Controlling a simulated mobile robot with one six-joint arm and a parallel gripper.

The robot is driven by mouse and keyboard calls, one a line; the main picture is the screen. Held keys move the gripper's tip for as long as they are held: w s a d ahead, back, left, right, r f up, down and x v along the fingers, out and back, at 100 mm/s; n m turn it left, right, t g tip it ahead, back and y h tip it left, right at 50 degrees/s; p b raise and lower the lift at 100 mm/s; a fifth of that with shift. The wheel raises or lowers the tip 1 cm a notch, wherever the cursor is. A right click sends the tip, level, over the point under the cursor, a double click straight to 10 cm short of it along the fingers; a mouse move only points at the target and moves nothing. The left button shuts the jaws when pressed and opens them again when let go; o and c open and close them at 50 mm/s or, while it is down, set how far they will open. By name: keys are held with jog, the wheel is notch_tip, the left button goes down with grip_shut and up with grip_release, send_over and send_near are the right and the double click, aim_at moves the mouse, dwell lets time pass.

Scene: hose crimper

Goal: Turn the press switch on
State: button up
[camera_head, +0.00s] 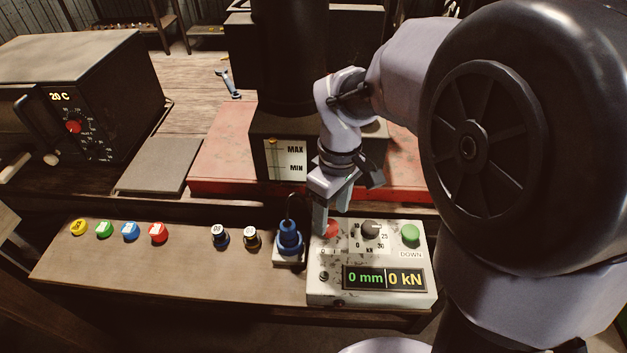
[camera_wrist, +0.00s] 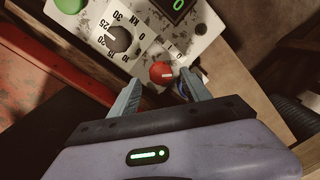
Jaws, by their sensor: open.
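The press control box (camera_head: 333,289) is a worn white panel at the right end of the wooden bench. Its red switch (camera_head: 331,229) sits at the upper left of the panel, partly hidden by my gripper. In the wrist view the red switch (camera_wrist: 161,73) lies just beyond and between my fingertips, with small marks beside it. My gripper (camera_head: 329,222) is open, pointing down at the switch, and its fingers also show in the wrist view (camera_wrist: 160,84). I cannot tell whether they touch the switch. The display (camera_head: 384,278) reads 0 mm and 0 kN.
Beside the switch are a dark kN dial (camera_head: 370,228) and a green DOWN button (camera_head: 410,233). A blue fitting (camera_head: 289,237) stands close left of the box. Several coloured caps lie farther left on the bench. The red press base (camera_head: 225,160) is behind.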

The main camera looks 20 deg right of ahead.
aim_at(330, 225)
notch_tip(330, 225, down, 3)
jog(key=shift+a+f+b, duration=0.1)
jog(key=shift+f+b, duration=0.05)
jog(key=shift+b, duration=0.3)
jog(key=shift+c, duration=0.3)
grip_shut()
